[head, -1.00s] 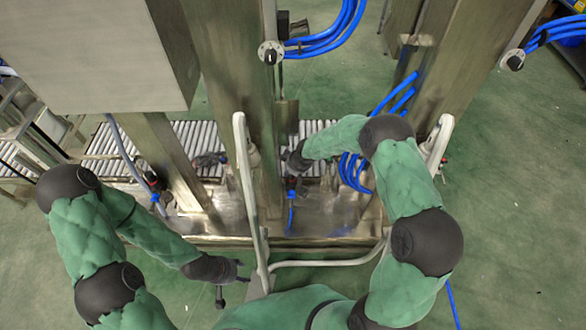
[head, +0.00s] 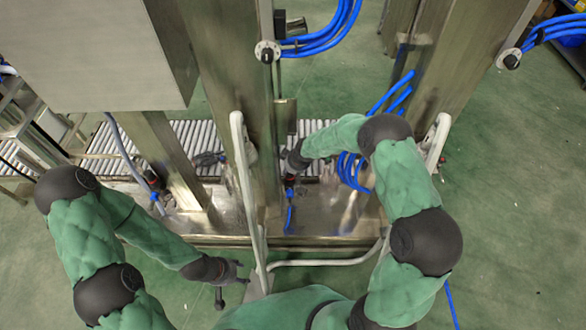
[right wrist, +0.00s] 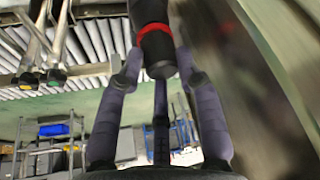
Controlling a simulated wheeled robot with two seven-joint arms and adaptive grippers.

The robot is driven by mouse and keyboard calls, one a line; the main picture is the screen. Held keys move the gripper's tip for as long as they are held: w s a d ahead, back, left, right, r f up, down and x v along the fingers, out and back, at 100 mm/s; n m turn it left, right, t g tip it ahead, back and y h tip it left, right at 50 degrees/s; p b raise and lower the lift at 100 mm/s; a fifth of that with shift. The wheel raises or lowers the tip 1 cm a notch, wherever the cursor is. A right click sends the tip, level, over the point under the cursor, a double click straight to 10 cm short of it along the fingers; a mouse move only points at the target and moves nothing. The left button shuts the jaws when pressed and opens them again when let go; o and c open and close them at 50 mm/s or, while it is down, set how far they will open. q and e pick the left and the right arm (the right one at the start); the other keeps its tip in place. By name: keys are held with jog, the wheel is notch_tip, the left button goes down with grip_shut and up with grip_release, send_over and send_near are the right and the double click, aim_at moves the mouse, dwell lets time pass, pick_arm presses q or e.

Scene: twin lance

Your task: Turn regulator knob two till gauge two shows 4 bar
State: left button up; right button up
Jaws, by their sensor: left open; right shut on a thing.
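A black regulator knob with a red ring (right wrist: 156,45) shows at the top of the right wrist view. The fingers of my right gripper (right wrist: 160,85) close around its lower end. In the head view my right gripper (head: 293,163) is at the middle post, just above a blue fitting and hose, and the knob is mostly hidden there. My left gripper (head: 240,273) is open and empty, low and left of the white tubular frame. A similar dark regulator (head: 152,180) stands at the left post. I cannot make out a gauge face or its reading, nor any knob number.
A white tubular frame (head: 243,170) rises between my arms. Steel posts (head: 235,90) stand close to my right gripper. A roller conveyor (head: 210,132) runs behind. Blue hoses (head: 325,40) hang from the posts. Green floor lies open at the right.

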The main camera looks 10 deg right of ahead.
jog(key=shift+w+a+r, duration=0.1)
jog(key=shift+w+a, duration=0.05)
jog(key=shift+w, duration=0.05)
jog(key=o, duration=1.1)
jog(key=shift+c, duration=0.2)
jog(key=shift+s+a, duration=0.1)
jog(key=v, duration=1.2)
